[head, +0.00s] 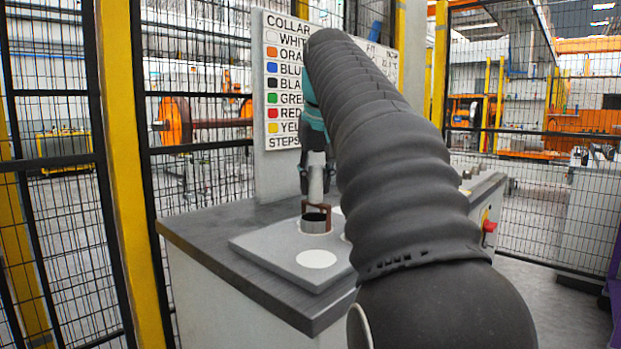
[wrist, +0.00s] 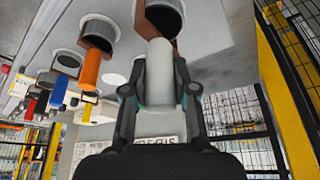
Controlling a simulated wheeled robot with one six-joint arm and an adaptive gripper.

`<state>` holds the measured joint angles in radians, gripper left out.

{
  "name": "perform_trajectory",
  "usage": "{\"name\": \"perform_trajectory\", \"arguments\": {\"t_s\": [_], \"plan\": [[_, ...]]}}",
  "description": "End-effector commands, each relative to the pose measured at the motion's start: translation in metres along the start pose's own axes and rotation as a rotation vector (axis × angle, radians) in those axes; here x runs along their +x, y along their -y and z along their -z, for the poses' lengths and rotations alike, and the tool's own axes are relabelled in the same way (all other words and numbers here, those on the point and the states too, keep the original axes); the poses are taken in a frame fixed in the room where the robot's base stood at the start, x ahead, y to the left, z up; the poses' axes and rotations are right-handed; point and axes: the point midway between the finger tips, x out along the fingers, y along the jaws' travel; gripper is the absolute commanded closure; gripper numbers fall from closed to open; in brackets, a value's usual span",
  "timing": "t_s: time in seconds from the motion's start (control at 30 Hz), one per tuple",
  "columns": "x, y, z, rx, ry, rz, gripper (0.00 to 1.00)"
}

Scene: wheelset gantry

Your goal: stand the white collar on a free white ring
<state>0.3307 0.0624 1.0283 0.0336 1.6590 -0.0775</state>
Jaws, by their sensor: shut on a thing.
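The white collar has a white grip (head: 316,183), a brown bracket and a short grey cylinder with a dark bore. My gripper (head: 315,165) points down with its fingers on either side of the grip. In the wrist view my gripper (wrist: 160,92) is shut on the white collar (wrist: 158,65). The collar's cylinder is over the light grey plate, upright or nearly so; I cannot tell whether it touches. A bare white ring (head: 316,258) lies on the plate in front of it. My arm hides much of the plate's right side.
The plate (head: 262,247) lies on a dark-topped bench (head: 215,225). A sign board (head: 281,120) stands behind, with mesh fencing around.

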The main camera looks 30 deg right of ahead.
Motion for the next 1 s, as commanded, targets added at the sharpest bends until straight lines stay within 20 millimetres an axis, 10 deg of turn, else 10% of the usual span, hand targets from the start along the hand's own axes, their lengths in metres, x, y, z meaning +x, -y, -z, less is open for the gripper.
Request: {"name": "perform_trajectory", "arguments": {"t_s": [1.0], "plan": [[0.035,0.002,-0.019,-0.004,-0.003,0.002,1.00]]}}
